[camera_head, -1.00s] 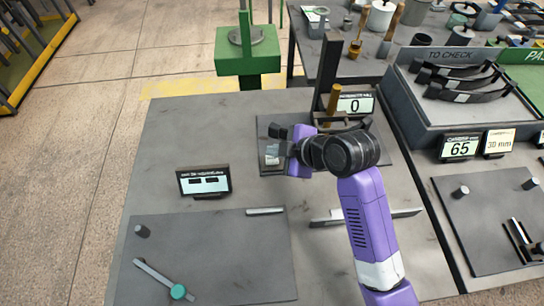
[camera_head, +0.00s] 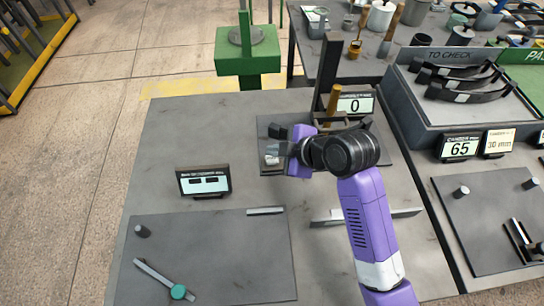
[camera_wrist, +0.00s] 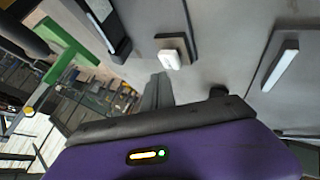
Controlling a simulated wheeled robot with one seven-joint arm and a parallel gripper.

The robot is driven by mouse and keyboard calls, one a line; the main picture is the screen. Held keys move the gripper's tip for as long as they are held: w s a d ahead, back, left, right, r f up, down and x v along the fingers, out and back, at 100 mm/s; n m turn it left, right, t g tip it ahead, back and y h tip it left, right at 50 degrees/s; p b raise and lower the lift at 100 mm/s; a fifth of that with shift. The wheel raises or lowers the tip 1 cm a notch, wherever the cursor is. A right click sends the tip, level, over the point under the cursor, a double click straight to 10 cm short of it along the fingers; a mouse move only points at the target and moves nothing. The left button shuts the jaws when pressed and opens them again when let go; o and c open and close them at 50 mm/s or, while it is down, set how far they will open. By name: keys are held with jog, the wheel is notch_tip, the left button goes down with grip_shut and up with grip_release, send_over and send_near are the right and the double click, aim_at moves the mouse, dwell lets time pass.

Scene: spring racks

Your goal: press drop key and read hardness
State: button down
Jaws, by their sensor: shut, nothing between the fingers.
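The hardness tester has a dark upright column (camera_head: 326,70), a brass-coloured rod (camera_head: 334,104) and a dark base plate (camera_head: 268,128). Its display (camera_head: 356,105) reads 0. A small pale key (camera_head: 272,160) is at the plate's left part; in the wrist view a white key (camera_wrist: 174,50) stands on a dark block, just beyond the fingertips. My gripper (camera_head: 284,148) is shut and empty, close to the key; its fingers (camera_wrist: 158,90) show in the wrist view. I cannot tell whether they touch the key. My wrist hides part of the tester.
A small display (camera_head: 204,181) stands at left, behind a dark plate (camera_head: 215,270) with a teal-knobbed lever (camera_head: 178,292). A rack of dark curved springs (camera_head: 455,75) and a display reading 65 (camera_head: 460,147) are at right. A green stand (camera_head: 247,55) is behind the table.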

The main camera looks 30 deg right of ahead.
aim_at(275, 160)
jog(key=shift+f, duration=0.45)
jog(key=shift+f+b, duration=0.4)
jog(key=shift+f, duration=0.1)
dwell(1.0)
jog(key=shift+r, duration=0.1)
jog(key=shift+r+p, duration=0.85)
jog(key=shift+p, duration=0.1)
jog(key=shift+r, duration=0.1)
notch_tip(275, 160, up, 5)
jog(key=p, duration=0.4)
jog(key=shift+p, duration=0.4)
